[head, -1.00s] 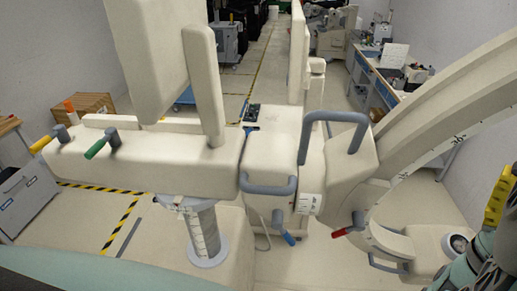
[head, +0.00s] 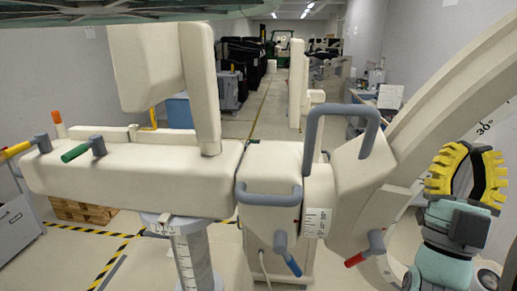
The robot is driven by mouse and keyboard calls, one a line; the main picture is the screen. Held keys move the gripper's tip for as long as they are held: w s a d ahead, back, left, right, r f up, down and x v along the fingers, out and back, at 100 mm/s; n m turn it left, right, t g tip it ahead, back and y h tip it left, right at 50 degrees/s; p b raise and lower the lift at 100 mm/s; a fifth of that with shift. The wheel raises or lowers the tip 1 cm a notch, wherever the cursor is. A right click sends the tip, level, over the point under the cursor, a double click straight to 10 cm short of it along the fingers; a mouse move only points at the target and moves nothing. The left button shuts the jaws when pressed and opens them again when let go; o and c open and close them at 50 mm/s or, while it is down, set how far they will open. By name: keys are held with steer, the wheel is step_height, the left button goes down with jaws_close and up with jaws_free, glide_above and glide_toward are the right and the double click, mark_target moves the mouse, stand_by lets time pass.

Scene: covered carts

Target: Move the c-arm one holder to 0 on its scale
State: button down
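The cream c-arm (head: 430,110) curves up at the right, with a degree scale on its inner side; a "30°" mark (head: 485,128) is readable. The holder (head: 362,190) around its lower part has a grey loop handle (head: 343,132) and a red-tipped lever (head: 366,250). A white scale label (head: 316,222) sits on the joint left of the holder; its numbers are too small to read. My gripper (head: 470,165), with yellow ribbed fingers pointing up, is open and empty in front of the c-arm, right of the holder. It hides part of the arc.
A horizontal cream arm (head: 130,180) with green (head: 80,150) and yellow (head: 15,150) levers extends left. A blue-tipped lever (head: 288,255) hangs below the middle block. A grey cabinet (head: 18,225) stands at the left. An aisle (head: 262,110) runs back between equipment.

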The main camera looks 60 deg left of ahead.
steer(key=s+a+f+n+g+y+b, duration=0.4)
steer(key=a+f+n+g+y+b, duration=0.1)
steer(key=a+f+g+y+b, duration=0.3)
steer(key=w+a+r+g+h+p, duration=0.1)
steer(key=w+a+r+p, duration=0.2)
steer(key=w+a+r, duration=0.3)
steer(key=shift+a+r+p, duration=0.35)
steer(key=shift+a+r, duration=0.5)
steer(key=shift+a, duration=1.05)
steer(key=shift+w+a+f, duration=0.1)
steer(key=shift+w, duration=0.05)
stand_by(0.5)
